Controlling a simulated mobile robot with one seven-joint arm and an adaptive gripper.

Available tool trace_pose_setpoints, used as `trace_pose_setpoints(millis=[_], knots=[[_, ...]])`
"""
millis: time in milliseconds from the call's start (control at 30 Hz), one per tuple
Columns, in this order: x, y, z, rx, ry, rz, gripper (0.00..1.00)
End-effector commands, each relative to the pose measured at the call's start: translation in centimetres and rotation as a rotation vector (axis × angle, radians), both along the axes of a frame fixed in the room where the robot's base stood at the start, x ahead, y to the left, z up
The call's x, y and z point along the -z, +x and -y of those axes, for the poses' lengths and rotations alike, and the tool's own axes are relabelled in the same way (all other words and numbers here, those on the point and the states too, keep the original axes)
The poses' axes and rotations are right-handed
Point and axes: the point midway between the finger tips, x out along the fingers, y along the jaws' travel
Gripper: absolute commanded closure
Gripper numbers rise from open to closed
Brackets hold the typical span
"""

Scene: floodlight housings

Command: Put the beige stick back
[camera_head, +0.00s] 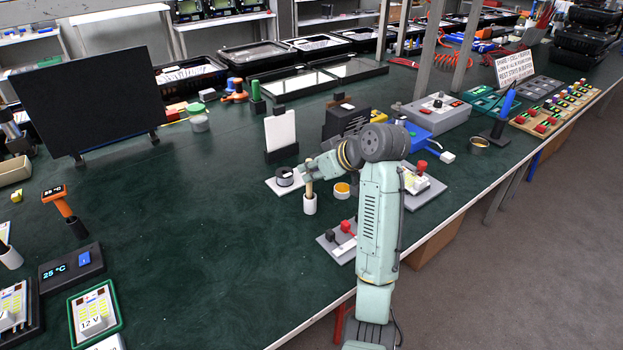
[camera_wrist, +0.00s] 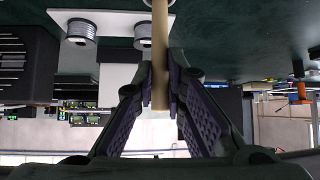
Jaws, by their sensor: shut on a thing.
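The beige stick (camera_head: 309,188) stands upright in my gripper (camera_head: 308,172). In the wrist view the stick (camera_wrist: 159,40) passes between the two purple-padded fingers of my gripper (camera_wrist: 161,82), which are shut on it. A white cup (camera_head: 310,206) stands on the bench directly under the stick. The stick's lower end meets the cup's mouth in the head view; whether it is inside, and how deep, I cannot tell.
A wire spool on a white plate (camera_head: 280,187) stands close left of the cup. A yellow-topped pot (camera_head: 342,190) is close right. A grey plate with red and black knobs (camera_head: 335,240) lies in front. A white card in a black stand (camera_head: 280,130) is behind.

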Motion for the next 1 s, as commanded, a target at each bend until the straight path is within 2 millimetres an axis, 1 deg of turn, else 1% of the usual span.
trace_pose_setpoints(millis=[33, 100, 200, 533, 567, 600, 833, 867, 1000], knots=[[0.9, -0.1, 0.0, 0.000, 0.002, -0.005, 1.00], [1.9, -0.1, 0.0, 0.001, 0.003, -0.005, 1.00], [2.8, 0.0, 0.0, 0.001, 0.002, -0.001, 1.00], [3.2, 0.0, 0.0, 0.000, 0.001, -0.001, 1.00], [3.2, 0.0, 0.0, 0.000, 0.001, -0.001, 0.88], [3.2, 0.0, 0.0, 0.001, 0.001, -0.001, 0.85], [3.2, 0.0, 0.0, 0.000, 0.001, -0.001, 0.70], [3.2, 0.0, 0.0, 0.000, 0.001, -0.001, 0.68], [3.2, 0.0, 0.0, 0.000, 0.001, -0.001, 0.68]])
